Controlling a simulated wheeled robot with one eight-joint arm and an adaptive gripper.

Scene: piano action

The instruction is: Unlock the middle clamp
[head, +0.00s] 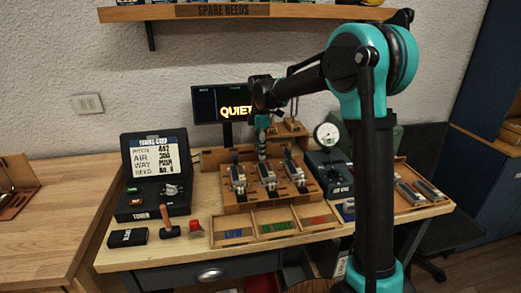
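Three metal clamps stand in a row on a stepped wooden block (270,200) on the workbench. The middle clamp (267,176) sits between the left clamp (238,180) and the right clamp (296,171). Each appears to have a dark upright part at its back. My gripper (262,147) hangs from the arm, pointing down, just above and behind the middle clamp. It is small and dark here, and I cannot tell whether its fingers are open or shut, or touch the clamp. Whether the clamp's lever is locked cannot be made out.
A screen reading "QUIET" (221,103) stands behind. A round gauge (327,135) and dark box (333,172) are to the right. A tray with coloured labels (275,238) lies in front. A mallet (168,224), red object (195,227) and black case (152,203) are left.

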